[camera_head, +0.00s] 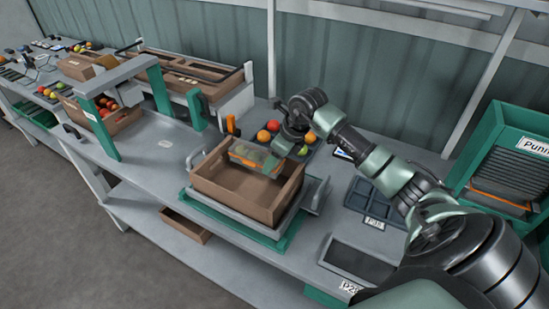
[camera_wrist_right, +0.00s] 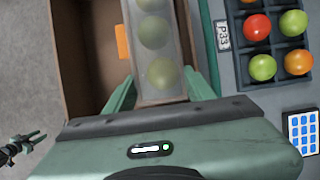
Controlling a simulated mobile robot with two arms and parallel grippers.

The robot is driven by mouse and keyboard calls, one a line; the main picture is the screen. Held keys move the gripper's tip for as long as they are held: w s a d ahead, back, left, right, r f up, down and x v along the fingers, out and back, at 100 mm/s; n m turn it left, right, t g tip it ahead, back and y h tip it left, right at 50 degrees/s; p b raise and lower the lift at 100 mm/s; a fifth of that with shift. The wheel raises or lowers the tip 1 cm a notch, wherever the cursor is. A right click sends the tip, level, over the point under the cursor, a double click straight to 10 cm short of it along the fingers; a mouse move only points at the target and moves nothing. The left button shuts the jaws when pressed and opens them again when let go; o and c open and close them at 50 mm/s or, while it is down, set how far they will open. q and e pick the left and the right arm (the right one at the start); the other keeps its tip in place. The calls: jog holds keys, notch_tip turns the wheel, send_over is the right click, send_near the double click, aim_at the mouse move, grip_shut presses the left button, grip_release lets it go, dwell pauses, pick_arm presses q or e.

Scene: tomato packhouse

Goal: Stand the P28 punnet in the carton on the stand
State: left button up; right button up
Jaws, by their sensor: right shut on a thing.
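The brown open carton (camera_head: 238,205) sits on the grey stand (camera_head: 228,212) with a green base. My right gripper (camera_head: 278,145) is shut on a clear-topped punnet (camera_head: 256,153) at the carton's back side. The punnet also shows between the green fingers in the right wrist view (camera_wrist_right: 152,62), with several green tomatoes under its film. It is over or partly within the carton opening; its underside is hidden, so I cannot tell whether it touches the floor. A dark clawed shape (camera_wrist_right: 20,147) at the wrist view's lower left may be my left gripper.
Trays of red, orange and green tomatoes (camera_wrist_right: 262,67) lie behind the carton. An empty dark tray (camera_head: 372,200) and a dark flat panel (camera_head: 358,262) are to the right. A green punnet rack (camera_head: 510,165) stands far right. A green frame (camera_head: 98,125) stands left.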

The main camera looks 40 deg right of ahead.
jog(key=shift+f+b, duration=2.05)
jog(key=shift+f, duration=0.75)
jog(key=o, duration=1.4)
jog(key=c, duration=0.3)
jog(key=shift+r+p, duration=3.05)
jog(key=shift+r, duration=2)
jog(key=shift+f, duration=0.15)
